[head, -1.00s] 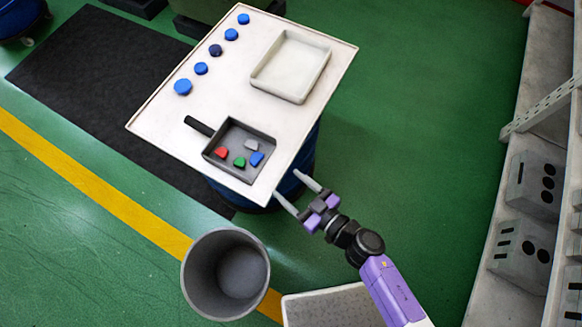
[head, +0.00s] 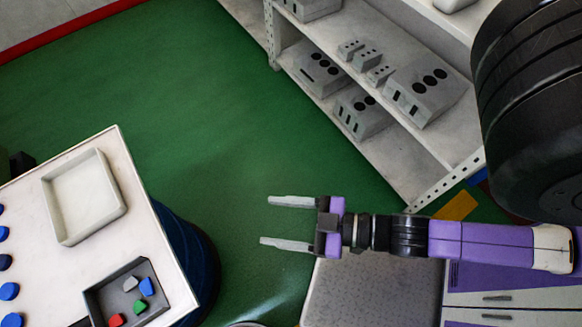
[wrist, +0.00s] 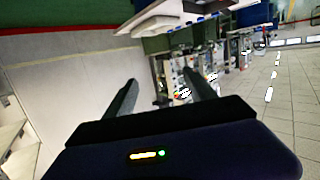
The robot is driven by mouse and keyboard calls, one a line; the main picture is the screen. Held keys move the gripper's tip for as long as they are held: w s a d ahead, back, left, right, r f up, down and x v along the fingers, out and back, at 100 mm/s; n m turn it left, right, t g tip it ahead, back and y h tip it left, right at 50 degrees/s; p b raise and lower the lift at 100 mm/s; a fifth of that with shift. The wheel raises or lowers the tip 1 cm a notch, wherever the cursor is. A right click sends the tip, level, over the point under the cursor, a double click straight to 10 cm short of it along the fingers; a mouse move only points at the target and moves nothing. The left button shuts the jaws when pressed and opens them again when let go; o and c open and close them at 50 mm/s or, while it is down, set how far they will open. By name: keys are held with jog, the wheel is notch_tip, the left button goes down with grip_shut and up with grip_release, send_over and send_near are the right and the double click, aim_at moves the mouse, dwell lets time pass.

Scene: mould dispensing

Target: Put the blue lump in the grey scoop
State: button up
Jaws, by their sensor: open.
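The bottom edge of the picture cuts the pan off. My gripper (head: 267,221) is open and empty, well to the right of the table, its fingers pointing left towards it. The wrist view shows the gripper (wrist: 160,80) with nothing between its fingers.
The white table (head: 165,245) also bears a pale empty tray (head: 118,212) and several blue round pieces (head: 9,291) at its left. A shelf (head: 400,168) with grey boxes stands at upper right. Green floor lies open between table and shelf.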

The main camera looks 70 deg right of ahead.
jog(key=s+d+r+m+h, duration=0.1)
jog(key=s+r+m+h, duration=0.1)
jog(key=s+r, duration=0.2)
notch_tip(320, 180, up, 4)
jog(key=shift+d+f+g, duration=0.15)
jog(key=shift+d+g, duration=0.15)
jog(key=shift+d, duration=0.1)
jog(key=shift+s, duration=0.1)
jog(key=shift+f+b, duration=0.95)
jog(key=shift+b, duration=0.05)
